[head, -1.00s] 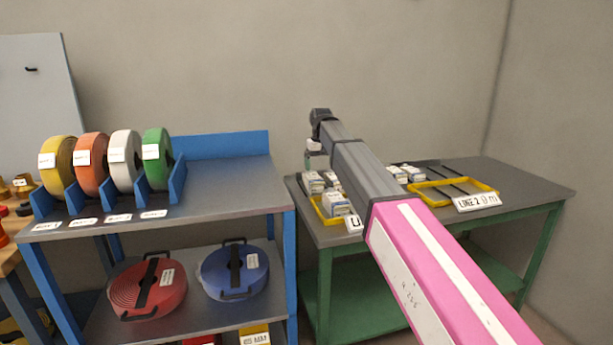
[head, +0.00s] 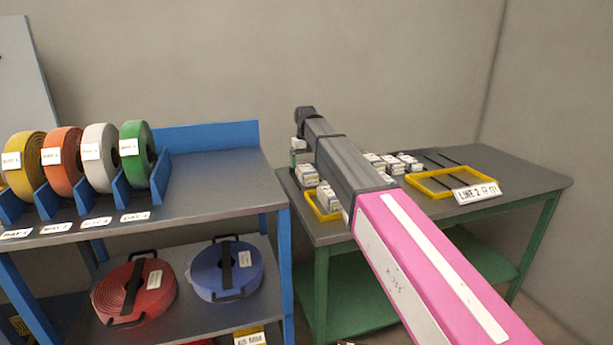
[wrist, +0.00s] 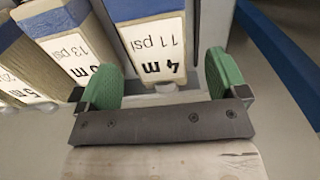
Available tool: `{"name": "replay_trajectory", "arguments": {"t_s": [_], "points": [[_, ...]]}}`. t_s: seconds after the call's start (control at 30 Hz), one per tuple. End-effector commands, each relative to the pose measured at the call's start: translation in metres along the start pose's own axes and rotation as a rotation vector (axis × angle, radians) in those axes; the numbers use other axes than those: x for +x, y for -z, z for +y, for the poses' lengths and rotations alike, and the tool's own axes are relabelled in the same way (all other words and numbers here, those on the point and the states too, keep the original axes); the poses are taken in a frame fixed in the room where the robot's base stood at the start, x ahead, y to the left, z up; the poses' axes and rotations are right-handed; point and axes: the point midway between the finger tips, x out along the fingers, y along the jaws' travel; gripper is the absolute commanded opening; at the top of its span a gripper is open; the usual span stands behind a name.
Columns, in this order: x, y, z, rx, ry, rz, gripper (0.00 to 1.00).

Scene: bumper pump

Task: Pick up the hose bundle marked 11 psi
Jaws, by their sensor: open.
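The hose bundle marked 11 psi (wrist: 153,48) shows in the wrist view as a block with a white label reading "4 m, 11 psi" upside down. My gripper (wrist: 165,82) is open, with one green fingertip on each side of this bundle's near end. I cannot tell whether either finger touches it. A bundle marked 13 psi (wrist: 72,55) stands just left of it, by the left finger. In the head view my gripper (head: 299,150) is small and partly hidden at the far end of my arm, above the green table; the labels there are too small to read.
Another bundle (wrist: 25,72) lies farther left in the wrist view. The green table (head: 535,180) carries a yellow tray (head: 416,186) and a "LINE 2" sign (head: 475,193). A blue shelf (head: 215,190) with hose rolls stands to the left. The table's right end is clear.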

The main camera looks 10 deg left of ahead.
Motion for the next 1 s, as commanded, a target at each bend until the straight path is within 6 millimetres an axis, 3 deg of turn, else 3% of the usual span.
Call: {"name": "replay_trajectory", "arguments": {"t_s": [0.3,0.6,0.8,1.0], "points": [[0.041,-0.008,0.001,0.000,0.000,-0.002,0.92],[0.047,-0.008,0.001,0.000,0.000,0.000,0.92],[0.047,-0.008,0.001,0.000,0.000,0.000,0.26],[0.047,-0.008,0.001,0.000,0.000,0.000,0.25]]}}
